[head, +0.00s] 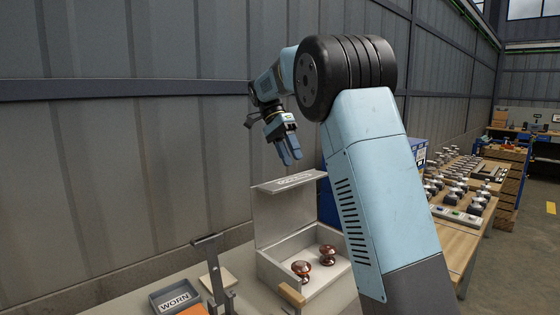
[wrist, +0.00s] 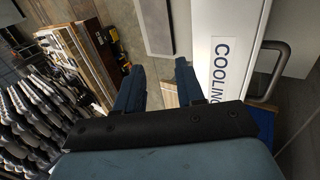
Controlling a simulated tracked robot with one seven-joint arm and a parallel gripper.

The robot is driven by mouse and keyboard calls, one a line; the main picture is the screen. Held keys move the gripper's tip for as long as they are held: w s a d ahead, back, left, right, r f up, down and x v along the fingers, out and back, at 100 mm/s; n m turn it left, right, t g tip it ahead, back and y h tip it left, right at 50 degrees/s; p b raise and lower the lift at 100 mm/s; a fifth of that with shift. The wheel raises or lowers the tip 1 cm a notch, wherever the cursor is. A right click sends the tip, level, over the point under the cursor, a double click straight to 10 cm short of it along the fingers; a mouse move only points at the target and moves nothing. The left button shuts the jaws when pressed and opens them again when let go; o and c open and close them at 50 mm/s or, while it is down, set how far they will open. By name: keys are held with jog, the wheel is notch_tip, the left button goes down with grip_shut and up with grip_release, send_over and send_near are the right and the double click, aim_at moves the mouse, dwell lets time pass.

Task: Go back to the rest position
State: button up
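My gripper (head: 289,160) hangs at the end of my raised arm in the head view, fingers pointing down. It is in the air above a grey box (head: 262,264) with its lid (head: 283,215) up, apart from it. In the wrist view my gripper (wrist: 158,78) has its two blue fingers apart, with nothing seen between them. Two brown insulators, one nearer (head: 301,269) and one farther (head: 327,254), sit in the box. My arm hides part of the scene to the right of the box.
A tray marked WORN (head: 174,299) and a dark upright bracket (head: 214,274) stand left of the box. A ribbed wall (head: 120,150) runs behind. The wrist view shows a white panel marked COOLING (wrist: 222,70) with a handle (wrist: 272,72).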

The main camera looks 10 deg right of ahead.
jog(key=s+d+r+n+t+y, duration=0.1)
jog(key=s+d+n+t+y, duration=0.35)
jog(key=s, duration=1.15)
jog(key=s+f+n+t, duration=0.3)
jog(key=s+f, duration=0.1)
jog(key=s, duration=0.4)
jog(key=s+d+f+n+t, duration=0.1)
jog(key=s+f+n+t, duration=0.3)
jog(key=s, duration=0.5)
jog(key=shift+s+d+f+h, duration=0.15)
jog(key=shift+d+f+h, duration=0.1)
jog(key=shift+f+h, duration=0.3)
